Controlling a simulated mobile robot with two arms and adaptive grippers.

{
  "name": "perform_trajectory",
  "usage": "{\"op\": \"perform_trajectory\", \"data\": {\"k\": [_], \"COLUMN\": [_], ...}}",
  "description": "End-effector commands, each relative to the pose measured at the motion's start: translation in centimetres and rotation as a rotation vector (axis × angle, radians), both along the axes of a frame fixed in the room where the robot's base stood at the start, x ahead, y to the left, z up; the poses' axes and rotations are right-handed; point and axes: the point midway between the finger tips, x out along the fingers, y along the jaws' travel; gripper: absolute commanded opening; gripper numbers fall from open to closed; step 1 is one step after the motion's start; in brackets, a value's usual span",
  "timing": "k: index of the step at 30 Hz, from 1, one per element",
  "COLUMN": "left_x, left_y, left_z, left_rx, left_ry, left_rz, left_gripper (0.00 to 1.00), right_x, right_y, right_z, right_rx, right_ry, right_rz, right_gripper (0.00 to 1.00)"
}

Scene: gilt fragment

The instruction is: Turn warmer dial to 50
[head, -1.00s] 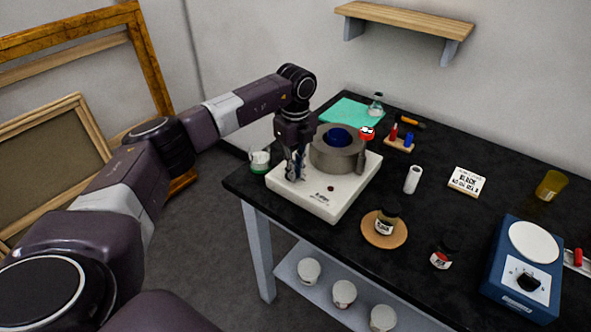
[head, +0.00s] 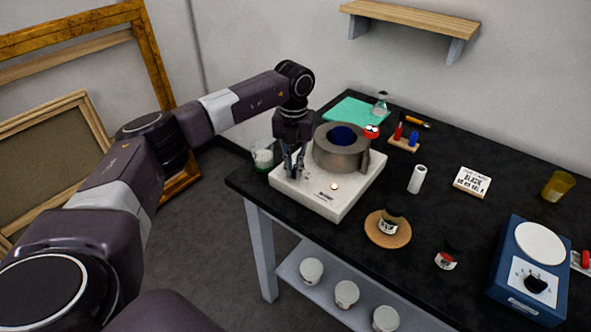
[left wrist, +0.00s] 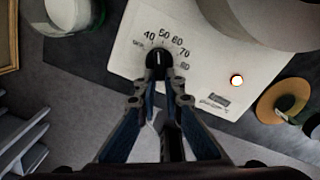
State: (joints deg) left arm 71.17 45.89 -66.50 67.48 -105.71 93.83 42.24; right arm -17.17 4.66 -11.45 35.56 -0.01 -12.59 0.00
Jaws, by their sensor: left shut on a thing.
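The warmer (head: 322,200) has a white base carrying a grey ring with a dark blue pot (head: 343,136) inside. Its black dial (left wrist: 158,62) shows in the left wrist view, with printed numbers from 40 to 80 around it. The white pointer line on the dial points nearly straight up, toward the space by the 50. My left gripper (left wrist: 158,88) is shut on the dial, its fingertips on either side of the knob; it also shows in the head view (head: 293,165). My right gripper is out of view.
A blue device (head: 528,270) with a white round top and its own black dial stands at the right. A jar on a cork mat (head: 375,236), a white cylinder (head: 417,179) and a label card (head: 472,182) lie between. A white-green cup (head: 264,157) stands by the warmer's left.

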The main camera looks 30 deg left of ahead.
Motion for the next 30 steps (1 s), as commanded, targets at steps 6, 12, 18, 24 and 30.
{"op": "perform_trajectory", "data": {"k": [6, 12, 18, 24, 30], "left_x": [0.03, 0.01, 0.01, 0.02, 0.03], "left_y": [0.24, 0.38, 0.45, 0.47, 0.48], "left_z": [0.21, 0.24, 0.26, 0.28, 0.29], "left_rx": [-0.001, -0.001, 0.0, 0.0, 0.0], "left_ry": [-0.005, -0.005, -0.006, -0.006, -0.006], "left_rz": [-0.131, -0.202, -0.23, -0.234, -0.233], "left_gripper": [0.0, 0.0, 0.0, 0.0, 0.1], "right_x": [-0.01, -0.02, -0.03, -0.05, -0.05], "right_y": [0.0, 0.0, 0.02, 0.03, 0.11], "right_z": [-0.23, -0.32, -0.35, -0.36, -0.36], "right_rx": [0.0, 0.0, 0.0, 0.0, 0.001], "right_ry": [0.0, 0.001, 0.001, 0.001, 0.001], "right_rz": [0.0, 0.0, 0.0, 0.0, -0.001], "right_gripper": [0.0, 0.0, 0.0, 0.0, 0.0]}}
